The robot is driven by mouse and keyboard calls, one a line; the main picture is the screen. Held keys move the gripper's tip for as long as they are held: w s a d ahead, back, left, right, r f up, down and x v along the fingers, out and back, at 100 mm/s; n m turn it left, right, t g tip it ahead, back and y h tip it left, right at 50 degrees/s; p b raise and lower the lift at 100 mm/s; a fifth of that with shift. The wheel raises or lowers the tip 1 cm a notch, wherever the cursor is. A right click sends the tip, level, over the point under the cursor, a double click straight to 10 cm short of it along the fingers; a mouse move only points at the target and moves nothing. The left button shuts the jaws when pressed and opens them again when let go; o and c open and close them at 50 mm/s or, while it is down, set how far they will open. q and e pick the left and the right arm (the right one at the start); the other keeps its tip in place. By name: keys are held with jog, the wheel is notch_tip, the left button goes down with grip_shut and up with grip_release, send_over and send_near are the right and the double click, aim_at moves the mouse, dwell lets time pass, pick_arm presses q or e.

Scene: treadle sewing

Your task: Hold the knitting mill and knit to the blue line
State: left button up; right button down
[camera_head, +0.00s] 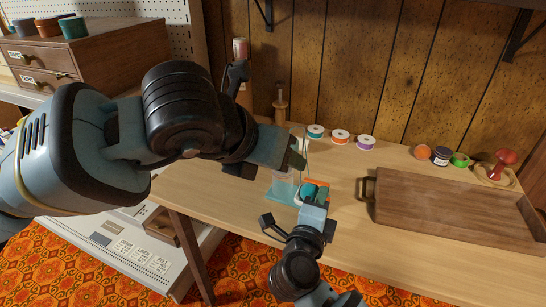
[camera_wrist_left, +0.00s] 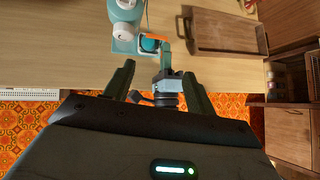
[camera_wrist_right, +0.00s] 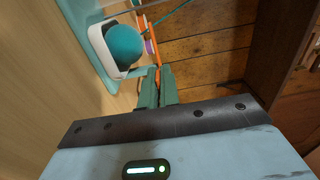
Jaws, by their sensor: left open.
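The knitting mill (camera_head: 284,188) is a pale teal device on the table's front edge, partly hidden by my arms. It also shows in the left wrist view (camera_wrist_left: 125,14). A teal yarn ball (camera_wrist_right: 122,45) sits in its white cup, beside an orange crank (camera_wrist_right: 156,48). My right gripper (camera_wrist_right: 158,74) is nearly closed, its fingertips around the crank's end; in the head view it is at the mill's right side (camera_head: 314,192). My left gripper (camera_wrist_left: 130,78) is open and empty, above and in front of the table edge in its wrist view. I cannot make out a blue line.
A wooden tray (camera_head: 450,218) with a handle fills the table's right side. Several thread spools (camera_head: 340,136) stand at the back, near a wooden post (camera_head: 280,103). A drawer cabinet (camera_head: 125,55) stands at left. Table between mill and tray is clear.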

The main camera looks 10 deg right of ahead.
pick_arm(q)
jog(key=w+a+n+t+y, duration=0.1)
jog(key=w+a+y, duration=0.1)
jog(key=w+a, duration=0.15)
jog(key=x, duration=1.1)
jog(key=shift+d, duration=0.1)
jog(key=c, duration=1)
jog(key=shift+t+y, duration=0.3)
jog(key=shift+s+d+m+t+y, duration=0.1)
jog(key=shift+d+m+t+y, duration=0.05)
jog(key=shift+m+t+y, duration=0.65)
jog(key=shift+s+d+m+t+y, duration=0.15)
jog(key=shift+m+t+y, duration=0.3)
jog(key=shift+y, duration=0.55)
jog(key=shift+w, duration=0.1)
